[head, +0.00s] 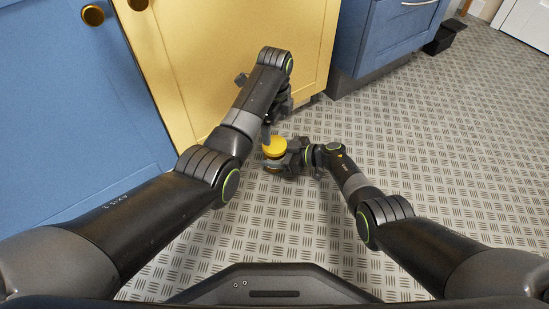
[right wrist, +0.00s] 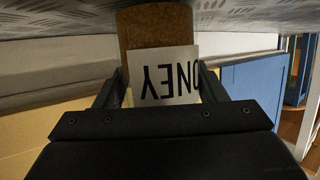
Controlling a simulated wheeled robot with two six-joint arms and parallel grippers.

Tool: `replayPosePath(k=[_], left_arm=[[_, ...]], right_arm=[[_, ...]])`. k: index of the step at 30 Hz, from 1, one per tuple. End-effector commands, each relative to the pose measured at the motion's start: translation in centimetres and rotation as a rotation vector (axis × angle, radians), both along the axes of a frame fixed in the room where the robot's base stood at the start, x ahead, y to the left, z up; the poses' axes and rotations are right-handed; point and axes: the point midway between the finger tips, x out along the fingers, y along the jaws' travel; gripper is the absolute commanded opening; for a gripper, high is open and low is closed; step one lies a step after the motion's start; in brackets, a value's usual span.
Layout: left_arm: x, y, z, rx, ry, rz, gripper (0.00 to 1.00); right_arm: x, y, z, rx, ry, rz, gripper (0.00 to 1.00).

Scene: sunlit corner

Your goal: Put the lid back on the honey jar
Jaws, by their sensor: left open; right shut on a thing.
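The honey jar (head: 271,168) is amber brown and shows just under the yellow lid (head: 274,146) in the head view. The lid lies over the jar's top; I cannot tell whether it is fully seated. My right gripper (head: 281,161) is shut on the jar from the right. In the right wrist view the jar (right wrist: 156,26) is between the fingers, its white label upside down with "ONEY" readable. The lid cannot be made out there. My left gripper (head: 267,133) is open, its fingertips close above the lid's far left edge; contact is unclear.
A yellow cabinet (head: 230,45) stands just beyond the left gripper, with a blue cabinet (head: 60,110) at left and another (head: 385,40) at back right. A dark bin (head: 440,40) stands farther right. The patterned metal floor (head: 440,130) is clear at right.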

Motion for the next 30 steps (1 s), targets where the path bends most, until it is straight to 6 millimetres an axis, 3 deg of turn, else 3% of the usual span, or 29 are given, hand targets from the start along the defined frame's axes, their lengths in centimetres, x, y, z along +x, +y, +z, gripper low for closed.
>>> replayPosePath(k=[30], left_arm=[[0.02, 0.00, 0.32, 0.000, -0.001, 1.616, 0.84]], right_arm=[[-0.02, -0.05, -0.05, -0.001, 0.001, 0.000, 0.01]])
